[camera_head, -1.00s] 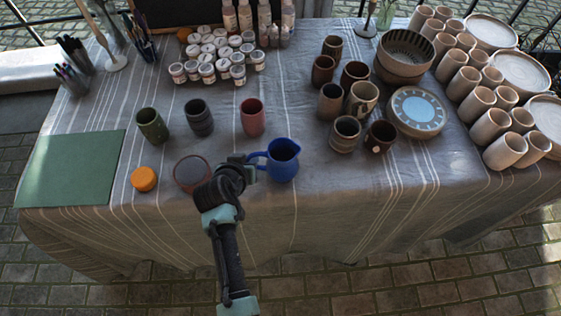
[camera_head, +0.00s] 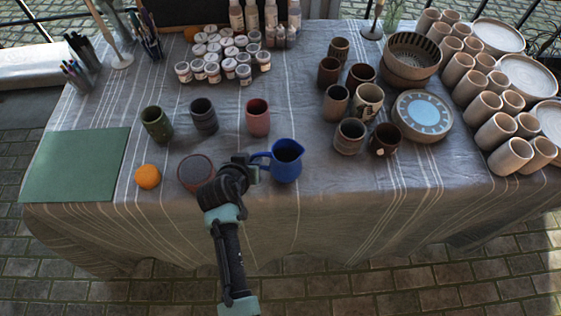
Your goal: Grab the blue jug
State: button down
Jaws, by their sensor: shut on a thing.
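The blue jug (camera_head: 286,161) stands upright near the front edge of the cloth-covered table, with its handle (camera_head: 260,159) pointing left. My gripper (camera_head: 256,166) reaches in from the front left and is shut on the jug's handle. My own wrist partly hides the fingers, so the exact contact is hard to see. The jug's base appears at or very near the tabletop; I cannot tell whether it is lifted.
Green (camera_head: 156,124), grey (camera_head: 204,117) and pink (camera_head: 258,118) cups stand behind. Brown cups (camera_head: 385,140) stand to the right. The cloth directly right of the jug is clear.

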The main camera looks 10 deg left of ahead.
jog(key=shift+w+r, duration=0.1)
jog(key=shift+r, duration=0.25)
